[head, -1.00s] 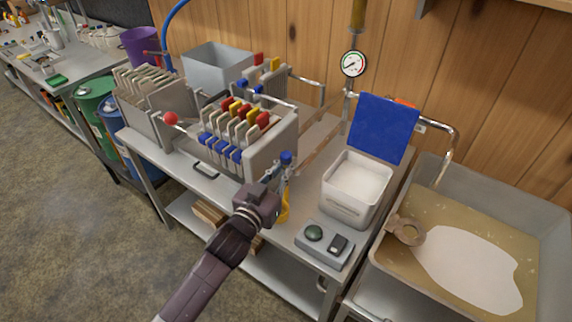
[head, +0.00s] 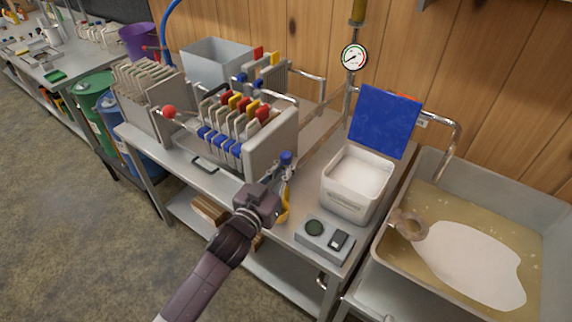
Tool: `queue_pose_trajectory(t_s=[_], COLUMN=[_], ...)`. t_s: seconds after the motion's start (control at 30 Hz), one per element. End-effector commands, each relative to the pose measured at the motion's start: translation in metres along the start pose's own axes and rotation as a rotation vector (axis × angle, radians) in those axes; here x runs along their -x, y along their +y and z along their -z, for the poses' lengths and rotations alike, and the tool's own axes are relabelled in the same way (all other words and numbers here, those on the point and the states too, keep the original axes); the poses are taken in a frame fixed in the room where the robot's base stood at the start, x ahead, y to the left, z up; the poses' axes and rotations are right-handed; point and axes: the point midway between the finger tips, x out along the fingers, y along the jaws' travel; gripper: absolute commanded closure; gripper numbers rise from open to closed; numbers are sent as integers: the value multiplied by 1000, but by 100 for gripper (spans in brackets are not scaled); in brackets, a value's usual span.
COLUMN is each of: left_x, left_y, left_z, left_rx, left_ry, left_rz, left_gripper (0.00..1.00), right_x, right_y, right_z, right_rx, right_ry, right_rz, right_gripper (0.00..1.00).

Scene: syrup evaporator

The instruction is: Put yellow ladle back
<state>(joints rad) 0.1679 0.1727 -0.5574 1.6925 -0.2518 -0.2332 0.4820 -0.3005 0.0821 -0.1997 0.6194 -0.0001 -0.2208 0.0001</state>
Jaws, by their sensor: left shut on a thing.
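My left gripper (head: 272,194) reaches in from the bottom left and is at the front edge of the filter press table. It is shut on the yellow ladle (head: 285,208). Only a narrow yellow part of the ladle shows, just right of the gripper; the rest is hidden by the gripper or too small to make out. A blue-topped fitting (head: 286,158) stands just beyond the gripper, close to the press's end plate. My right gripper is not in view.
The filter press (head: 271,146) with coloured tabs stands left of the gripper. A white tub (head: 356,187) and a grey control box (head: 325,240) are to its right. A pan of tan liquid (head: 545,215) is at the far right. Open floor lies to the left.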

Motion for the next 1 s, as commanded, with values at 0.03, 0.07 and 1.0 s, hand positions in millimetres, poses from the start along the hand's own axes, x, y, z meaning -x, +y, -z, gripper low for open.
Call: queue_pose_trajectory(t_s=[0.03,0.07,1.0], left_x=[0,0,0], left_y=[0,0,0], left_z=[-1,-2,-9], left_rx=[1,1,0], left_ry=[1,0,-2], left_rz=[0,0,1], left_gripper=[100,100,51], right_x=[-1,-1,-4], right_y=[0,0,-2], right_z=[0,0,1], right_rx=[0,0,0], right_ry=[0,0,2], right_rz=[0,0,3], right_gripper=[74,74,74])
